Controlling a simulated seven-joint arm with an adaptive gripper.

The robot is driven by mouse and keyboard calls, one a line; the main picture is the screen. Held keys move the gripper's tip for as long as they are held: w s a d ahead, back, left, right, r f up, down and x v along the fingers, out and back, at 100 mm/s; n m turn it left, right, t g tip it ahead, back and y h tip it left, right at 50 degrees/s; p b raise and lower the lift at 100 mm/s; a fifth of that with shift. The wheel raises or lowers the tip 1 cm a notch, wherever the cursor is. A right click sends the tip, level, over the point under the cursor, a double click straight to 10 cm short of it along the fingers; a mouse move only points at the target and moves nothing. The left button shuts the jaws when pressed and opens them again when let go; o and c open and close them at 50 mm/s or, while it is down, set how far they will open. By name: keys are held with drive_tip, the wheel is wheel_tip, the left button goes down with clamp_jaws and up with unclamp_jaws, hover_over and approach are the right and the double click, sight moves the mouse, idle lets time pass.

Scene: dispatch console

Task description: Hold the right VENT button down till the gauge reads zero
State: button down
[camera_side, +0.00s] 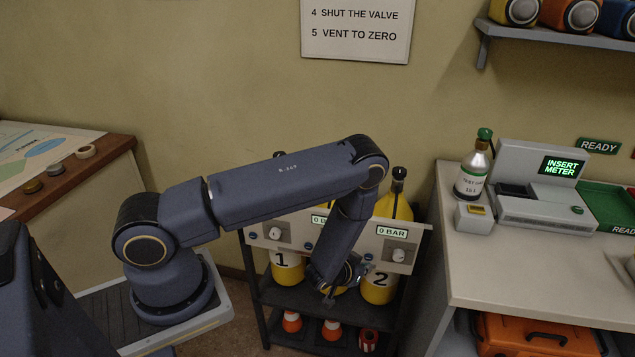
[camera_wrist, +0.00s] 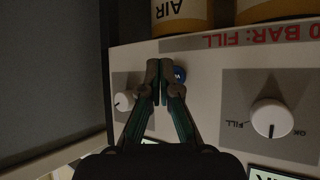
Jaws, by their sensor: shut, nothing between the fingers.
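The white gauge panel (camera_side: 350,237) stands across the shelf rack, with the right gauge (camera_side: 392,232) reading "0 BAR". The left gauge (camera_side: 320,219) shows "0 B", its rest hidden by my arm. In the wrist view a blue button (camera_wrist: 180,74) with a "V" on it shows just beside my fingertips, partly covered by them. My gripper (camera_wrist: 159,64) is shut and empty, close to the panel; I cannot tell whether it touches the button. In the side view my gripper (camera_side: 329,293) is low in front of the panel, left of the cylinder marked 2 (camera_side: 379,286).
White knobs flank my gripper in the wrist view, one at left (camera_wrist: 124,100) and a larger one at right (camera_wrist: 271,118). The cylinder marked 1 (camera_side: 286,266) stands behind the panel. A counter (camera_side: 540,268) with a meter device (camera_side: 540,190) and bottle (camera_side: 473,173) is at right.

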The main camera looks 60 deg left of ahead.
drive_tip(key=shift+s+d, duration=1.75)
drive_tip(key=shift+d, duration=0.05)
drive_tip(key=w+d+r+g+h, duration=0.1)
drive_tip(key=w+d+r, duration=0.1)
drive_tip(key=r, duration=1.1)
drive_tip(key=w+d+r+g+h, duration=0.1)
drive_tip(key=r+h, duration=0.1)
drive_tip(key=r, duration=1)
drive_tip(key=s+a+r+m+g, duration=0.1)
drive_tip(key=s+a+r, duration=0.1)
drive_tip(key=s+r, duration=0.6)
drive_tip(key=s+a+r+m+g, duration=0.1)
drive_tip(key=s+a+r+m, duration=0.1)
drive_tip(key=s+r, duration=0.6)
drive_tip(key=s, duration=0.7)
drive_tip(key=shift+s+r+g, duration=0.15)
drive_tip(key=shift+s+g, duration=0.1)
drive_tip(key=shift+g, duration=0.15)
